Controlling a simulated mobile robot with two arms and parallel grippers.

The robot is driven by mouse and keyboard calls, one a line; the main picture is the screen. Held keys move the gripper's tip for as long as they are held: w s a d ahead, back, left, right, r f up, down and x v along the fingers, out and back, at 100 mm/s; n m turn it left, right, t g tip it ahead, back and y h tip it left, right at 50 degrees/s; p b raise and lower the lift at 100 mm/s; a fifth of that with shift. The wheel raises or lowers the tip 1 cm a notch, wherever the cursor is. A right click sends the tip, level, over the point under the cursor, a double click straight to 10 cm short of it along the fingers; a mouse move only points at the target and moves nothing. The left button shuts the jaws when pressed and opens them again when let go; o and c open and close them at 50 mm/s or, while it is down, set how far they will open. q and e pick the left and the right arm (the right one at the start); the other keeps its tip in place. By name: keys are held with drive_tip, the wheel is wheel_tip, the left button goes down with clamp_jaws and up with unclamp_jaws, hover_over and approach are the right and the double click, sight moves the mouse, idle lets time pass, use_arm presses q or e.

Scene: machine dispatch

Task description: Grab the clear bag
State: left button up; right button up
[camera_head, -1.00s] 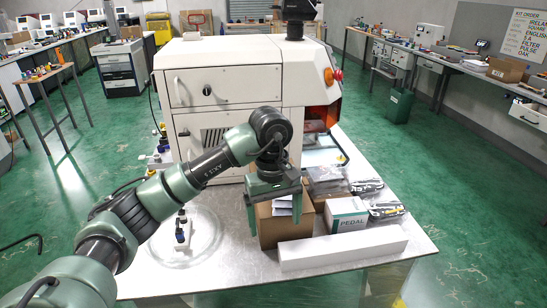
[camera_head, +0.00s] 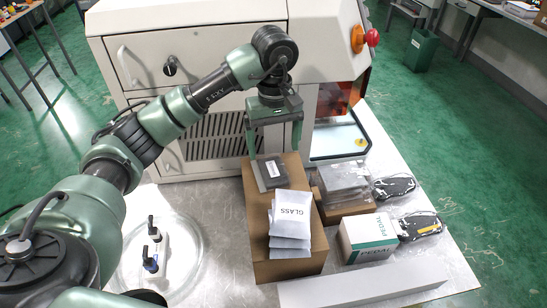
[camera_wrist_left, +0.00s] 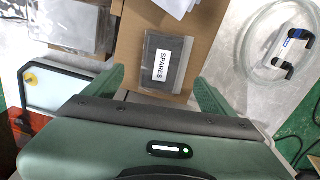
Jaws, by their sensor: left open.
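A stack of clear plastic bags (camera_head: 345,178) lies on a low brown box right of the tall cardboard box; it also shows at the top left of the wrist view (camera_wrist_left: 78,24). A grey, see-through-looking bag labelled SPARES (camera_wrist_left: 165,62) lies flat on the cardboard box, and it shows in the head view (camera_head: 271,172). I cannot tell which is the clear bag meant. My left gripper (camera_head: 274,150) points down, open and empty, above the far end of the cardboard box by the SPARES bag. Its fingers (camera_wrist_left: 158,84) straddle that bag's near end in the wrist view.
White GLASS packets (camera_head: 291,218) lie on the cardboard box (camera_head: 290,268). A PEDAL carton (camera_head: 369,240), black packaged parts (camera_head: 393,187) and a long white box (camera_head: 365,284) stand nearby. The cream machine (camera_head: 208,65) stands close behind.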

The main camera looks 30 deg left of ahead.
sight(273, 169)
use_arm(q)
drive_tip(key=f, duration=0.1)
drive_tip(key=f+p, duration=0.1)
drive_tip(key=shift+s+f, duration=0.25)
drive_tip(key=shift+f, duration=0.1)
wheel_tip(273, 169, down, 4)
drive_tip(key=shift+w+a+r+p, duration=0.15)
drive_tip(key=shift+p, duration=0.75)
drive_tip(key=shift+f, duration=0.4)
drive_tip(key=c, duration=1.5)
use_arm(e)
drive_tip(key=r, duration=0.1)
drive_tip(key=s+r, duration=0.1)
drive_tip(key=shift+s+r, duration=0.2)
drive_tip(key=shift+r, duration=0.2)
